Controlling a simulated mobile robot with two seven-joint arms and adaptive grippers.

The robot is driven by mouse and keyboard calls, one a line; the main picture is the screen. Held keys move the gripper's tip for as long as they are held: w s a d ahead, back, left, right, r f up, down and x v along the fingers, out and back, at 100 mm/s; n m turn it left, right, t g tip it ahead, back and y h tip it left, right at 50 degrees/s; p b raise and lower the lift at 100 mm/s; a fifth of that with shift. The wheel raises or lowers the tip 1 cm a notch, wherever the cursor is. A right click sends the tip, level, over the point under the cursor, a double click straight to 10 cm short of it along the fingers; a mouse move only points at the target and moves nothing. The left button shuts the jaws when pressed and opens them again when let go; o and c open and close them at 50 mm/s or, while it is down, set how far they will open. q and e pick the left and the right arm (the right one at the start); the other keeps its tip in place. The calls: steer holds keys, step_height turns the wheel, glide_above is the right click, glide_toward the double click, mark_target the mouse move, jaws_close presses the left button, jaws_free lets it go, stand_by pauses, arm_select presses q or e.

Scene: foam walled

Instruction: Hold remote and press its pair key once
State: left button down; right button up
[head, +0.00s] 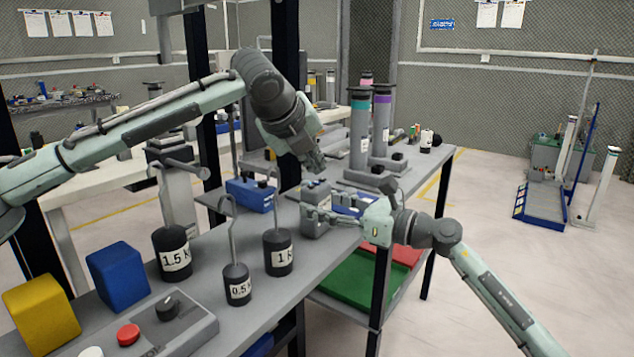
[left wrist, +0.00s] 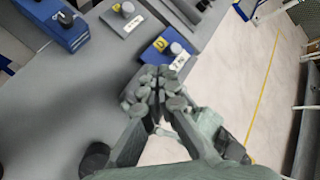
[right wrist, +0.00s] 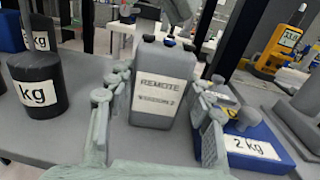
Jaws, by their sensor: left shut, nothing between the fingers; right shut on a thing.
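The remote (head: 315,196) is a grey box standing upright on the bench; in the right wrist view (right wrist: 163,80) its front reads "REMOTE VERSION 2". My right gripper (right wrist: 160,105) is shut on it, with fingers at both sides. A small blue key (right wrist: 169,41) shows on its top; I cannot read any key label. My left gripper (head: 318,168) is shut and empty, pointing down just above the remote's top. In the left wrist view its closed fingertips (left wrist: 158,82) hide most of the remote. I cannot tell whether they touch a key.
Hooked weights of 1.5 kg (head: 172,252), 0.5 kg (head: 237,285) and 1 kg (head: 278,252) stand left of the remote. A dark upright post (head: 286,100) rises behind my left gripper.

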mark_target(315, 186)
arm_select(q)
steer(key=shift+r, duration=2.45)
arm_select(e)
steer(key=o, duration=1.3)
